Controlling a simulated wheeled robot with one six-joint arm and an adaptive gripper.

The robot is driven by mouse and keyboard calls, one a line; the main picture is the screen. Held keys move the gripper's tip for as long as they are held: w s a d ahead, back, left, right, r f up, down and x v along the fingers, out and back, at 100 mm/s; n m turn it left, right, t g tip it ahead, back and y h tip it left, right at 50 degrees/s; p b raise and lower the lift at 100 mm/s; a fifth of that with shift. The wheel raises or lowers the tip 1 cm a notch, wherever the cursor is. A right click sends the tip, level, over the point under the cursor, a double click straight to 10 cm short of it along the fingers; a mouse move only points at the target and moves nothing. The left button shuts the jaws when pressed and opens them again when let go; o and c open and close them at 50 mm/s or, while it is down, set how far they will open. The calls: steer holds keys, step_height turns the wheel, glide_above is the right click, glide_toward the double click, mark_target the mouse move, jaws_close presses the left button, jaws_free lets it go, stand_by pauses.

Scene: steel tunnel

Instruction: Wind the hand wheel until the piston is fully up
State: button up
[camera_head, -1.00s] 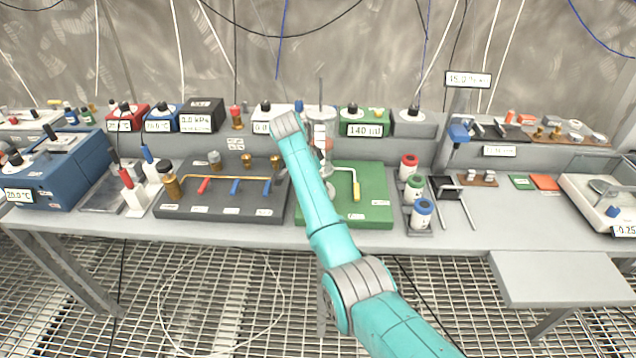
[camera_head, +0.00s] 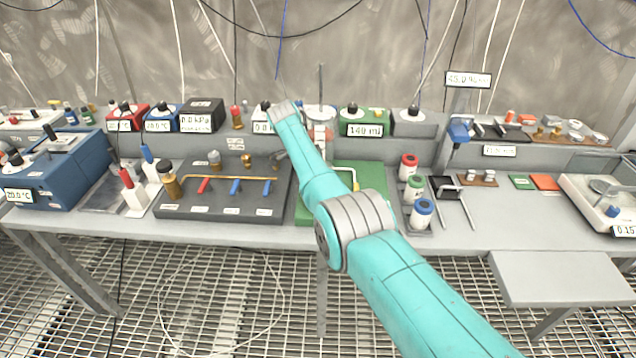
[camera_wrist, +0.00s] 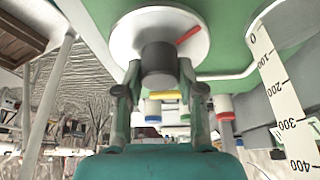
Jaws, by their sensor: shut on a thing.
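The hand wheel (camera_wrist: 190,22) is a pale disc with a red mark and a dark grey knob (camera_wrist: 158,62) in the wrist view. My gripper (camera_wrist: 160,78) has its two fingers closed on that knob from either side. A white scale strip (camera_wrist: 282,95) marked 0 to 400 runs down the right of that view. In the head view, the clear cylinder (camera_head: 320,113) stands on the green board (camera_head: 378,205), with a thin rod (camera_head: 321,82) rising above it. My arm hides the wheel and the gripper there. The piston inside cannot be made out clearly.
A green readout box (camera_head: 364,122) behind shows about 140 ml. A dark valve board (camera_head: 222,188) lies left of the green board. Red, green and blue capped jars (camera_head: 421,214) stand close on its right.

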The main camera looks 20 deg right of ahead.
steer(key=shift+m, duration=0.4)
stand_by(0.3)
steer(key=o, duration=1.1)
steer(key=shift+o, duration=0.2)
steer(key=shift+r, duration=0.1)
step_height(320, 180, up, 10)
steer(key=shift+f, duration=0.15)
